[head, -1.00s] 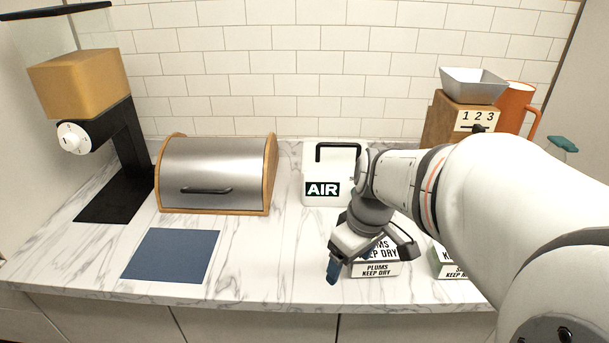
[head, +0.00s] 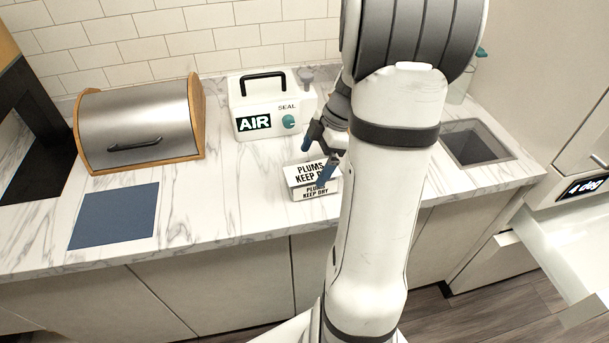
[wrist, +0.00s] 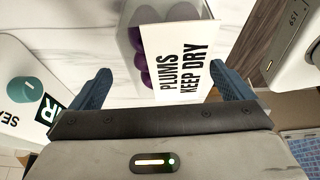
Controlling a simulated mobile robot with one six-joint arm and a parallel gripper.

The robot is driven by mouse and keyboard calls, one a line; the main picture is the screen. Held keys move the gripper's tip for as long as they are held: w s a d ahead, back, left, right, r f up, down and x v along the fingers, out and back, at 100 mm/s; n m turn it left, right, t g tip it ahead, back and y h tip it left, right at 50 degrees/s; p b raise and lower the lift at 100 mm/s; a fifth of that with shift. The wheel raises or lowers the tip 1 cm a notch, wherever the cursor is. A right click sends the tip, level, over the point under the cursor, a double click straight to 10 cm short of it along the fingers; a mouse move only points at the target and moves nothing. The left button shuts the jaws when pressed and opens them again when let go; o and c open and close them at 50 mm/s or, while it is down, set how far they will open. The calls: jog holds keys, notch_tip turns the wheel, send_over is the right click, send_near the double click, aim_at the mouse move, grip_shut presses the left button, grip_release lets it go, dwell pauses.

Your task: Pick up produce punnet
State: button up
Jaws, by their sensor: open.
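The produce punnet (head: 310,181) is a small box labelled "PLUMS KEEP DRY" on the marble counter, below the white AIR box in the head view. In the wrist view the punnet (wrist: 184,55) shows its white label and, beside it, dark purple plums under a clear cover. My gripper (head: 316,160) is open, with its blue fingers at the punnet. In the wrist view the label lies between the two spread fingers. I cannot tell whether either finger touches it. My arm hides the counter just right of the punnet.
The white AIR box (head: 262,110) with a black handle stands behind the punnet. A roll-top bread box (head: 140,122) and a blue mat (head: 115,216) are to the left. A square opening (head: 476,146) is in the counter at right. A white drawer (head: 575,245) stands open at far right.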

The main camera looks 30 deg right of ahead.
aim_at(311, 166)
jog(key=p+x, duration=0.1)
jog(key=x, duration=0.3)
jog(key=shift+s+a+f, duration=0.15)
jog(key=shift+a+f, duration=0.05)
jog(key=shift+a, duration=0.1)
jog(key=shift+f, duration=0.2)
jog(key=shift+f+b, duration=0.25)
jog(key=shift+b, duration=0.45)
jog(key=shift+c, duration=0.2)
jog(key=c, duration=1.2)
